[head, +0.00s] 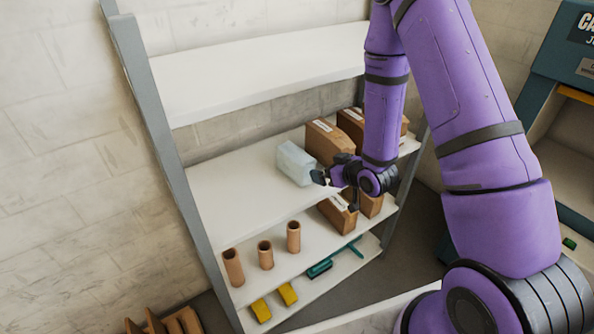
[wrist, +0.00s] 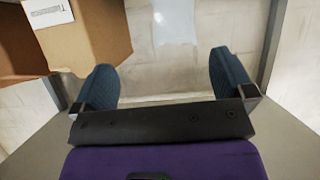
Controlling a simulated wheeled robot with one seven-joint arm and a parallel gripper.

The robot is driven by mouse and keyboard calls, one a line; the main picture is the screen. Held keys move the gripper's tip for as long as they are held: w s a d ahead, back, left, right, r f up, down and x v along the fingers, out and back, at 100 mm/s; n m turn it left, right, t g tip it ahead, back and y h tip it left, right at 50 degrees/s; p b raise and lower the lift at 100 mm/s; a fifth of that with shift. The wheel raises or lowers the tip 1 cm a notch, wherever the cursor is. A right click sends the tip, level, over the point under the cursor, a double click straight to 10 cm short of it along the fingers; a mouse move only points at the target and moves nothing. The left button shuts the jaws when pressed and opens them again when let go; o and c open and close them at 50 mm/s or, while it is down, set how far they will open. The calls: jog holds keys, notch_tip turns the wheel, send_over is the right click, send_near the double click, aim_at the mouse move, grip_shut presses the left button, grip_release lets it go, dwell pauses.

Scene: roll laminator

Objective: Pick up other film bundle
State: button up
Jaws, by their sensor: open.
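A pale blue-white wrapped block (head: 295,163), which looks like the film bundle, lies on the middle shelf, left of the brown boxes. In the wrist view a pale, glossy piece (wrist: 174,22) at the top centre seems to be the same bundle; its upper part is cut off by the frame. My gripper (head: 334,192) is at the front of the middle shelf, just right of and nearer than the bundle. In the wrist view my gripper (wrist: 165,80) has its two blue-grey fingers wide apart, with nothing between them.
Brown boxes (head: 328,140) stand close right of the bundle; one box (wrist: 80,35) shows near the left finger. Cardboard tubes (head: 265,254) stand on the shelf below, with yellow items (head: 287,294) lower still. The middle shelf's left part (head: 228,202) is clear.

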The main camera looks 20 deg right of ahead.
aim_at(300, 173)
notch_tip(300, 173, down, 4)
jog(key=s, duration=0.2)
jog(key=shift+t+y, duration=0.3)
jog(key=shift+y, duration=0.1)
jog(key=x, duration=1.1)
jog(key=shift+s+a+r, duration=0.1)
jog(key=shift+a+r, duration=0.2)
jog(key=shift+a, duration=0.05)
jog(key=shift+c, duration=0.5)
jog(key=c, duration=0.9)
